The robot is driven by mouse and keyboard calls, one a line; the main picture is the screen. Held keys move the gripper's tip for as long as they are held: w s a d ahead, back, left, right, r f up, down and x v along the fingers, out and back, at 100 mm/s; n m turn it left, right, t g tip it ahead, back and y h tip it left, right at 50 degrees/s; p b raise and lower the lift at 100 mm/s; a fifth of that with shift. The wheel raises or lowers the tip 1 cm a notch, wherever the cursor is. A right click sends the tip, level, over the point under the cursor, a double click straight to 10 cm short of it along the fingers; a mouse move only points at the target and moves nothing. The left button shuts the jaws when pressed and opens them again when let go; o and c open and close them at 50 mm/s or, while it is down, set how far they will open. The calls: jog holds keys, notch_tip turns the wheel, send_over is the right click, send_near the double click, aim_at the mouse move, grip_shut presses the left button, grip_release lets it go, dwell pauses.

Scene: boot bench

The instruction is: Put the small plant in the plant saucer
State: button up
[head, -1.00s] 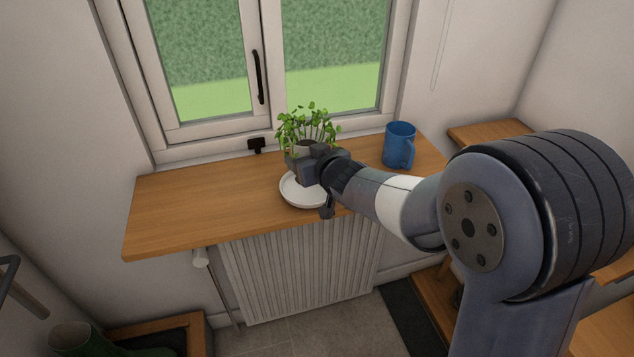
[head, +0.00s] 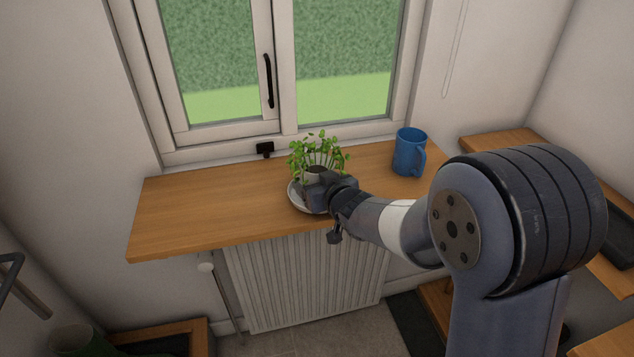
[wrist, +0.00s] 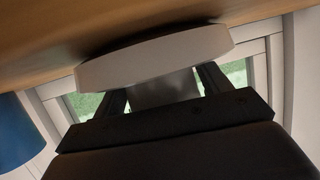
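The small plant (head: 318,153) has green leafy stems in a pale pot and stands upright at the front middle of the window sill. The white plant saucer (head: 294,196) is directly under it on the sill, partly hidden by my gripper (head: 322,189). In the wrist view, which is upside down, the fingers are on both sides of the grey-looking pot (wrist: 165,88), shut on it. The saucer (wrist: 155,57) shows there against the wood, and its rim hides the pot's base. I cannot tell whether the base touches the saucer.
A blue mug (head: 409,152) stands on the wooden sill (head: 190,205) to the right of the plant. The sill's left part is clear. A closed window is behind, and a white radiator (head: 300,280) is below. Wooden shelves are at the right.

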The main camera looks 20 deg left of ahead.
jog(key=shift+o, duration=1.4)
jog(key=shift+r, duration=0.1)
jog(key=shift+r+p, duration=0.2)
jog(key=shift+p, duration=0.1)
jog(key=v, duration=1.2)
